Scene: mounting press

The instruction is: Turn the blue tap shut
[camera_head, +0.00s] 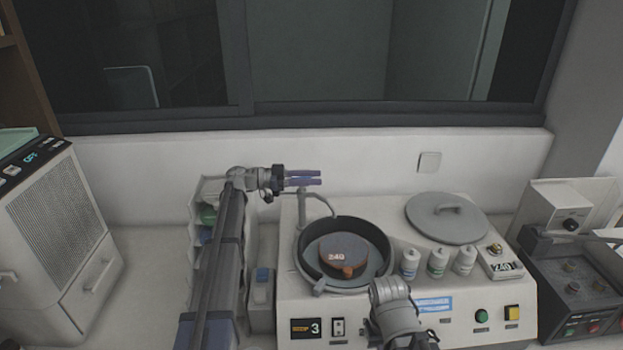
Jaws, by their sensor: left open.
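My left gripper (319,178) reaches in from the left above the back left of the polishing machine. Its two bluish fingers point right and are apart, one above the other. A thin grey tap pipe (326,203) rises just below the fingers and curves over the machine's round black bowl (384,249). I cannot make out the blue tap handle apart from the bluish fingers, so I cannot tell whether they touch it. A grey part of my right arm shows at the bottom centre, but its fingers are not visible.
A round brown piece (345,250) marked 240 lies in the bowl. A grey lid (447,217) and several white bottles (437,263) stand on the machine's right. A vented white unit (55,240) is at left; a dark press device (575,290) is at right.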

